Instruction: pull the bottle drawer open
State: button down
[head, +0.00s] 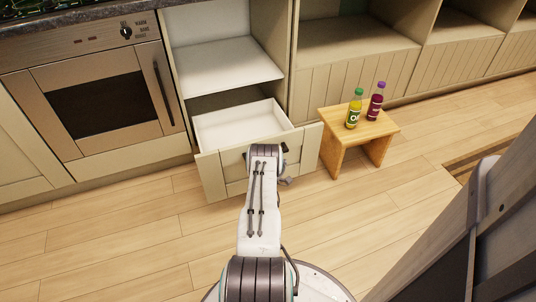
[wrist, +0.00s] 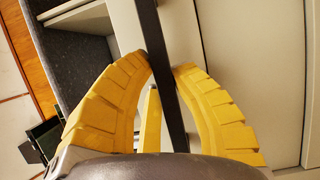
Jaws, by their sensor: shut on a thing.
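The cream drawer (head: 213,176) sits low in the cabinet beside the oven. It stands pulled out, and the visible part of its white inside looks empty. My gripper (wrist: 164,62) is at the drawer front, with its yellow fingers closed around the dark bar handle (wrist: 149,22). In the head view my arm hides the fingers and most of the handle. A yellow bottle with a green cap (head: 354,108) and a dark red bottle with a purple cap (head: 375,102) stand upright on a small wooden stool (head: 345,126), to the right of the drawer.
The stool stands close to the drawer's right front corner. An oven (head: 105,100) is on the left. An open white shelf (head: 225,66) lies above the drawer. More cabinets (head: 360,85) run along the right. The wooden floor (head: 130,230) in front is clear on the left.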

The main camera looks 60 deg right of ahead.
jog(key=c, duration=1)
grip_release()
jog(key=shift+w, duration=0.1)
jog(key=shift+c, duration=0.2)
jog(key=v, duration=1.2)
